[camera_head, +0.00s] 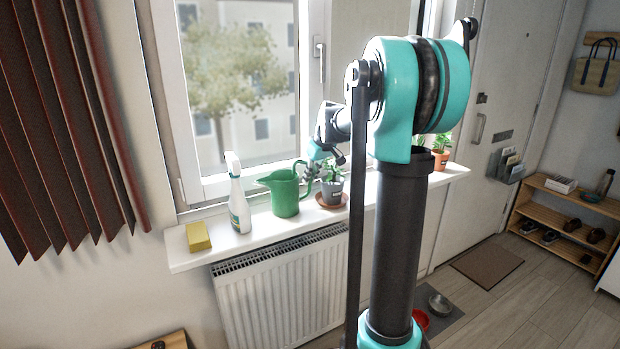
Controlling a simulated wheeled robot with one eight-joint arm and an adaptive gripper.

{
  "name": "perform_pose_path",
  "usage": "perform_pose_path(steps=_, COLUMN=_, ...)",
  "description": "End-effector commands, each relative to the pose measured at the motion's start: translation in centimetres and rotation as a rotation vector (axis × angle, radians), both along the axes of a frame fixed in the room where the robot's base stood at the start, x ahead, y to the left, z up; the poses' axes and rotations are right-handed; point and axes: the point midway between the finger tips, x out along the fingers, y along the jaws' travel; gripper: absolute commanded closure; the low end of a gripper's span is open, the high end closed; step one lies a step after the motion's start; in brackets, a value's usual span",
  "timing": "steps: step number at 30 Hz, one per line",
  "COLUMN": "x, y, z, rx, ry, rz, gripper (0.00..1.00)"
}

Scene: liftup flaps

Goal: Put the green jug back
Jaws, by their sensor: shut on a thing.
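The green jug (284,193) stands upright on the white windowsill (262,226), its spout to the left and its handle to the right. My gripper (311,172) is at the jug's handle side and is shut on the handle. The fingers are small and partly blurred against the plant behind them. My arm's thick column and upper links fill the right middle of the view and hide part of the sill.
A white spray bottle (238,203) stands just left of the jug, and a yellow sponge (198,237) lies at the sill's left end. A potted plant (332,188) on a brown saucer is close on the right. Another potted plant (441,158) stands farther right. A radiator (283,293) is below.

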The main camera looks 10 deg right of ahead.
Motion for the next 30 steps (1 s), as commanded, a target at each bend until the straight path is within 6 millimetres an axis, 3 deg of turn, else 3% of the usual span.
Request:
perform_pose_path(steps=4, x=0.0, y=0.0, z=-0.1, rx=0.000, ry=0.000, rz=0.000, gripper=1.00)
perform_pose_path(steps=5, x=0.0, y=0.0, z=-0.2, rx=0.000, ry=0.000, rz=0.000, gripper=0.89)
perform_pose_path(steps=10, x=0.0, y=0.0, z=-0.1, rx=0.000, ry=0.000, rz=0.000, gripper=0.69)
perform_pose_path(steps=22, x=-0.2, y=-0.1, z=0.6, rx=0.000, ry=0.000, rz=0.000, gripper=0.69)
perform_pose_path(steps=30, x=-1.9, y=-1.2, z=5.1, rx=0.001, ry=0.000, rz=-0.002, gripper=0.69)
